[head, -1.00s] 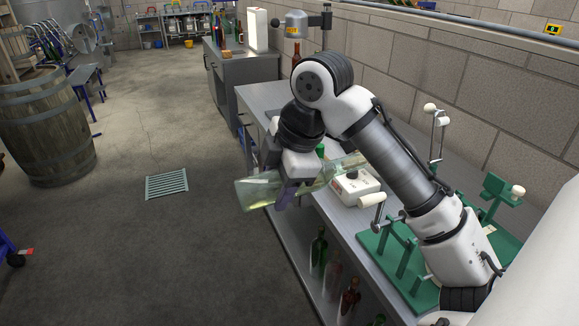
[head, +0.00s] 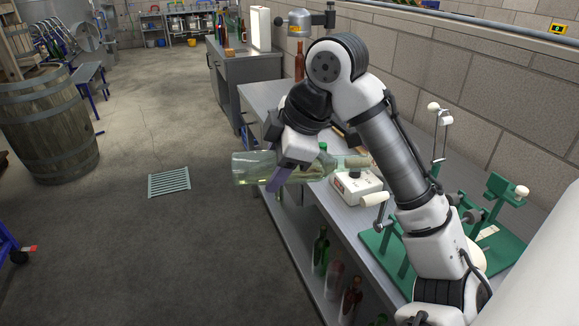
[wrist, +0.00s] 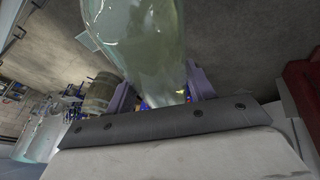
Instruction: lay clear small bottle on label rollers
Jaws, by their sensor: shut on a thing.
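A clear bottle (head: 252,166) with a pale greenish tint lies nearly level in my gripper (head: 283,176), out over the front edge of the bench. Its base points left and its neck points right, above the white box. In the wrist view the bottle (wrist: 140,40) fills the space between the purple fingers of my gripper (wrist: 160,88), which are shut on it. The green metal stand (head: 387,250) at the right end of the bench has cranks and posts. I cannot tell whether its label rollers show, as my arm hides part of it.
A white box (head: 350,192) with a dark top stands on the bench (head: 335,222). Several bottles stand on the shelf below, including a green one (head: 320,252). A brown bottle (head: 299,66) stands at the bench's back. The floor to the left is open, with a grate (head: 169,182).

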